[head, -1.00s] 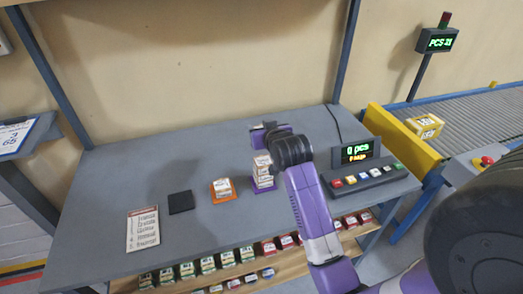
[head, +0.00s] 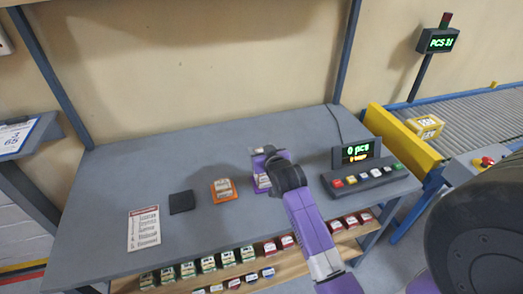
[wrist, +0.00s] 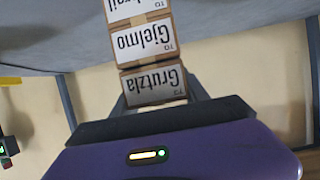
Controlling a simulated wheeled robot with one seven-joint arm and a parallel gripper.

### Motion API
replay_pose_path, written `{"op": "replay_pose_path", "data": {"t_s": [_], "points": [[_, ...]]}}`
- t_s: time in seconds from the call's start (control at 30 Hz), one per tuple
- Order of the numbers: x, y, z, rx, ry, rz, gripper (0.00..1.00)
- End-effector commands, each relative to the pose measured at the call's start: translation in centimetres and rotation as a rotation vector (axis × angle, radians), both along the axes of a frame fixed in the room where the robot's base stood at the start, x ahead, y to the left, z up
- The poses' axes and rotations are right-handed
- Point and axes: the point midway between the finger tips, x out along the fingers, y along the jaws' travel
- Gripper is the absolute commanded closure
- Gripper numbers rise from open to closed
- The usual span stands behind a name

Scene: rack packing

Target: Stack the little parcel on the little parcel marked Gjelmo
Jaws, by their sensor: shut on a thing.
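The wrist view is upside down. The little parcel marked Grutzla (wrist: 153,85) is a brown box with a white label, between my gripper's fingers (wrist: 157,95). My gripper is shut on it. The parcel marked Gjelmo (wrist: 142,42) is directly below it in the stack and lined up with it. They look touching, but I cannot tell whether a thin gap remains. Another parcel (wrist: 125,8) lies under Gjelmo, its name cut off. In the head view my gripper (head: 263,160) is at the stack and hides most of it.
An orange pad with a small item (head: 223,190), a black pad (head: 181,202) and a list card (head: 144,228) lie left on the grey table (head: 110,190). A button panel (head: 370,177) with a display stands right. Several small boxes (head: 208,264) fill the shelf below.

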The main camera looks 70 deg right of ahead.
Motion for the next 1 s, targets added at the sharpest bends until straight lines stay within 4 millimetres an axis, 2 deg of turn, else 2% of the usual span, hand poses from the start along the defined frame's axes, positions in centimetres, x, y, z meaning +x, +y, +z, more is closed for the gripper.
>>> {"op": "replay_pose_path", "data": {"t_s": [0.1, 0.13, 0.23, 0.63, 0.73, 1.0], "points": [[0.0, 0.0, -0.3, 0.000, 0.000, 0.000, 0.90], [0.0, 0.0, -0.4, 0.000, 0.000, 0.000, 0.46], [0.0, 0.0, -0.3, 0.000, 0.000, 0.000, 0.26], [0.0, 0.0, 0.3, 0.000, 0.000, 0.000, 0.26], [-0.7, 0.9, 0.3, 0.001, 0.002, 0.000, 0.26], [-4.0, 4.6, 2.4, -0.001, 0.001, 0.000, 0.26]]}}
